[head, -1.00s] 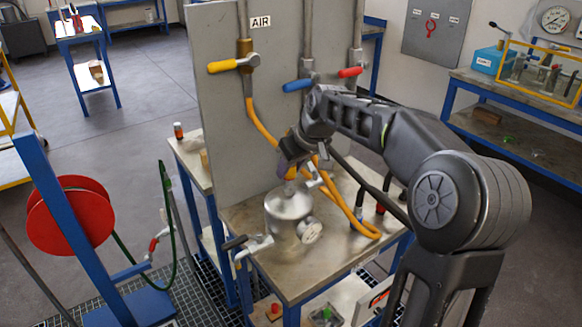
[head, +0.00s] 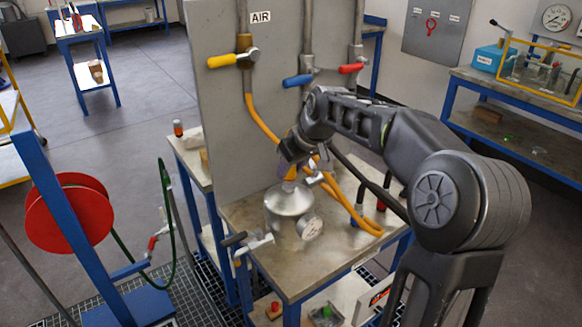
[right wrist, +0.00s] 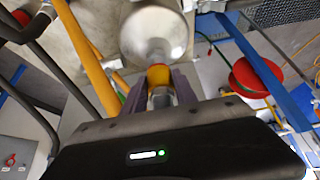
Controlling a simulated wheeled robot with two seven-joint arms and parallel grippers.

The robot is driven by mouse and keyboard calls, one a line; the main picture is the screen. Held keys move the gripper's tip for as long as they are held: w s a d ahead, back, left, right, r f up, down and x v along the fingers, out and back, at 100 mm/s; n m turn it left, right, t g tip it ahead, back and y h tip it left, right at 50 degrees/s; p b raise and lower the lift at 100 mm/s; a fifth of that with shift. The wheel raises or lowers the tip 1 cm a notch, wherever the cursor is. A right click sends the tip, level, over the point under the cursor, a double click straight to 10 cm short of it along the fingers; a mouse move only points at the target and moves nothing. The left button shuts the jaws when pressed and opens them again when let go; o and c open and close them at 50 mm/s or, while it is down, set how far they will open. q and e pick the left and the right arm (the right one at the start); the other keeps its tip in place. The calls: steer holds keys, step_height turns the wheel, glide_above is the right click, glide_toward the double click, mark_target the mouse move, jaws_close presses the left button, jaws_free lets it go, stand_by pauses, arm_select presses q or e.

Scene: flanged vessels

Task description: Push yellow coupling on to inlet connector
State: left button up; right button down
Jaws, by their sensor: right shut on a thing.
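My right gripper (head: 289,163) is above the silver vessel (head: 289,200) on the metal-topped bench. In the right wrist view, its purple fingers (right wrist: 158,92) are closed around the yellow coupling (right wrist: 158,77) and a grey fitting behind it. The coupling shows in the head view as a small yellow patch (head: 291,173) just under the fingers. It lines up with the top of the vessel (right wrist: 155,35). The inlet connector is mostly hidden by the coupling, and I cannot tell how far the coupling sits on it. My left gripper is not in view.
A pressure gauge (head: 310,226) is beside the vessel, and a valve with a dark handle (head: 250,244) is at its front left. Yellow hose (head: 360,222) loops to the right. An upright panel (head: 225,110) with yellow, blue and red valve levers stands behind.

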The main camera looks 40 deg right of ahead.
mark_target(293, 172)
steer(key=shift+f+b, duration=0.8)
steer(key=shift+f, duration=0.25)
steer(key=c, duration=0.9)
jaws_free()
steer(key=v, duration=0.7)
steer(key=shift+s+r+b, duration=0.2)
steer(key=shift+r+b, duration=0.1)
steer(key=shift+b, duration=0.05)
steer(key=shift+f, duration=0.1)
